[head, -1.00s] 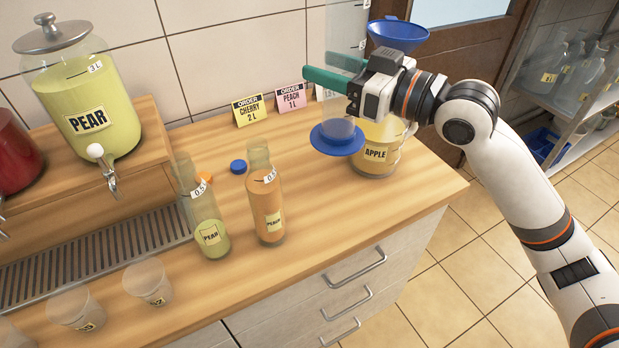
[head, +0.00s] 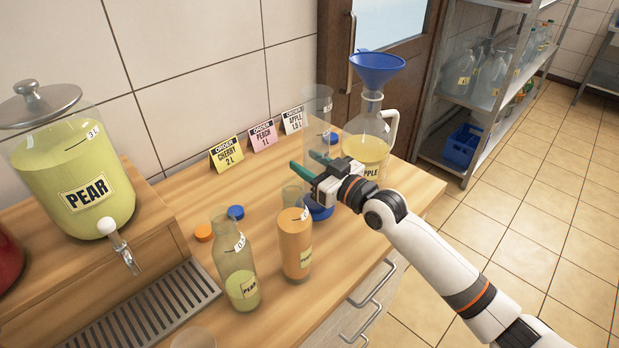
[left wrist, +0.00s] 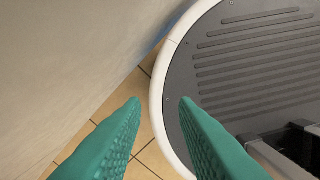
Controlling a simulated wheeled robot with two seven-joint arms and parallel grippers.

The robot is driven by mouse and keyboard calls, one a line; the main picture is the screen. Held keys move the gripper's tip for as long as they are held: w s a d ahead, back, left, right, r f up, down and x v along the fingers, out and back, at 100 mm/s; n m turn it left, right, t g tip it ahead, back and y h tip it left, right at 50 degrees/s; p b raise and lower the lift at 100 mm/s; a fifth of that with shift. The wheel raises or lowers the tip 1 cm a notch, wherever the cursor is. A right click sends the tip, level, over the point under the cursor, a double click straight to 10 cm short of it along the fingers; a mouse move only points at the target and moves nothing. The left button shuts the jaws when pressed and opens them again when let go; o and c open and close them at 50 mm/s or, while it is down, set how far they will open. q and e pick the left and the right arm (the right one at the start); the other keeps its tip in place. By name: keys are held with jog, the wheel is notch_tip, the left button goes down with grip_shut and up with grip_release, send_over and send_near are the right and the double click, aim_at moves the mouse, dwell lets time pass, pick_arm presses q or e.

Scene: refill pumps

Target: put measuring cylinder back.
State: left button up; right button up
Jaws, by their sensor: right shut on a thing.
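The measuring cylinder (head: 317,106) is clear and tall, with a blue base (head: 320,211), and stands upright in the head view. My right gripper (head: 316,168) is shut on it at its lower part and hides some of it. The base is low over the counter, just right of the peach bottle (head: 296,240); I cannot tell whether it touches the wood. My left gripper (left wrist: 160,99) shows only in the left wrist view, open and empty, above the floor and my own base.
The apple jug (head: 366,145) with a blue funnel (head: 377,70) stands behind the cylinder. A pear bottle (head: 238,270) stands left of the peach bottle. Orange (head: 203,233) and blue (head: 236,212) caps lie nearby. Order cards (head: 263,136) line the wall. The counter's right end (head: 415,185) is clear.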

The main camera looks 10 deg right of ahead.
pick_arm(q)
jog(key=shift+a, duration=0.65)
pick_arm(e)
jog(key=shift+f, duration=1.7)
pick_arm(q)
jog(key=shift+f, duration=0.1)
pick_arm(e)
jog(key=shift+a+f, duration=0.1)
jog(key=o, duration=1.3)
jog(key=shift+r, duration=0.3)
pick_arm(q)
jog(key=shift+d+f+b, duration=0.15)
jog(key=shift+f+b, duration=0.6)
jog(key=shift+b, duration=0.1)
pick_arm(e)
jog(key=shift+v, duration=6.05)
jog(key=shift+f, duration=0.2)
